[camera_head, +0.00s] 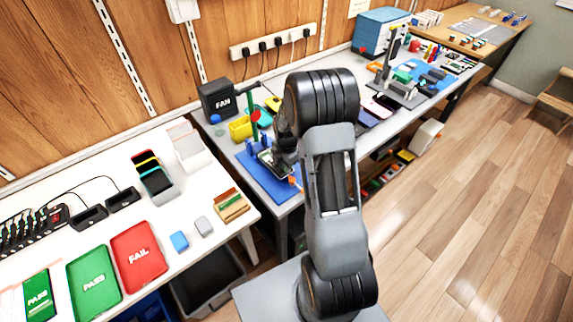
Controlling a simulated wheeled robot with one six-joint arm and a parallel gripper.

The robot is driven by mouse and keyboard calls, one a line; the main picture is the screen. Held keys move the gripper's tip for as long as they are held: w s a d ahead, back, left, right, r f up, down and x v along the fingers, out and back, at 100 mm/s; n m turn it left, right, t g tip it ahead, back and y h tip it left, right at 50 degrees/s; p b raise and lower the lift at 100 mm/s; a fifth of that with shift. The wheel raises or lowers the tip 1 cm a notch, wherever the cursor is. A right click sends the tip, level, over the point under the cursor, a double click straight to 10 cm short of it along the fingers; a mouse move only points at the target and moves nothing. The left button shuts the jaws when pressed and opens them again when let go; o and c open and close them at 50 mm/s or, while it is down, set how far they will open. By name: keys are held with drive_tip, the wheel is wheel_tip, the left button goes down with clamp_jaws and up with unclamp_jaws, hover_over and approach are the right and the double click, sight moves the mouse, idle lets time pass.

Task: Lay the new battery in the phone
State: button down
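My gripper (282,158) is low over the blue mat (262,184) on the middle bench, largely hidden behind my own arm. A small dark item that looks like the phone (266,158) is on the mat, right beside the gripper's tip. Whether the two touch cannot be told. The new battery cannot be picked out, and whether the gripper's fingers hold anything is too small and hidden to see.
A black box marked FAN (218,101) and a yellow bin (241,129) stand behind the mat. A green upright post (251,112) is close to the gripper. The left white table holds a green PASS tray (94,301) and a red FAIL tray (139,277).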

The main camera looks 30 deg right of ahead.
drive_tip(key=shift+f+b, duration=0.4)
drive_tip(key=shift+b, duration=0.05)
idle(0.9)
drive_tip(key=c, duration=0.9)
unclamp_jaws()
drive_tip(key=shift+r+p, duration=0.45)
drive_tip(key=shift+r, duration=0.3)
drive_tip(key=shift+r+p, duration=2.3)
drive_tip(key=shift+r, duration=1.1)
